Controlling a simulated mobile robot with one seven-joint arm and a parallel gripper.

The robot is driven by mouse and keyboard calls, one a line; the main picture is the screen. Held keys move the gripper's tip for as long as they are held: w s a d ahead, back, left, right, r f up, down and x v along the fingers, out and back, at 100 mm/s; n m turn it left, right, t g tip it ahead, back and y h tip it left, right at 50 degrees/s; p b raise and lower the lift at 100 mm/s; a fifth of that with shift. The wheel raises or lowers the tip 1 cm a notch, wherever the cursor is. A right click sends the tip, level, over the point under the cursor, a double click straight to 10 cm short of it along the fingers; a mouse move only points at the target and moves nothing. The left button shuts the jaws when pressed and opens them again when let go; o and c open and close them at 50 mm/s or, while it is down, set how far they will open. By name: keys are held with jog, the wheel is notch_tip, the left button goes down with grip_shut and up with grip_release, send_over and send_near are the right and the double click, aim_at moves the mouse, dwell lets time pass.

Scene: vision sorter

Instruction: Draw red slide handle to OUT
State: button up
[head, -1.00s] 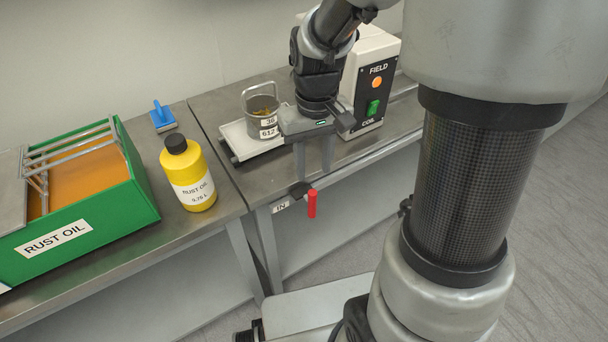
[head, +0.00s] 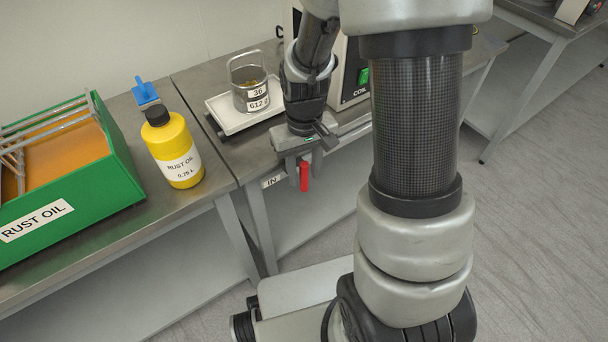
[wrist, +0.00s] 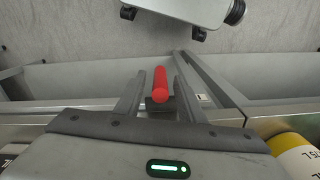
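The red slide handle (head: 304,177) hangs at the front edge of the middle bench, beside the IN label (head: 271,181). In the wrist view the red handle (wrist: 160,85) lies between the two fingers of my gripper (wrist: 160,88), with a gap showing on each side. In the head view my gripper (head: 304,168) points down over the bench edge, one finger on each side of the handle. It is open and not closed on the handle. An OUT label does not show in either view.
A metal pail (head: 249,97) stands on a white tray (head: 225,117) behind my gripper. The FIELD/COIL box (head: 352,95) is partly hidden behind my arm. A yellow rust oil bottle (head: 175,150), a green rust oil tank (head: 118,190) and a blue-handled tool (head: 146,92) are to the left.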

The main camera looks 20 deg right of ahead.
jog(key=shift+f, duration=0.55)
grip_shut()
jog(key=shift+d, duration=0.2)
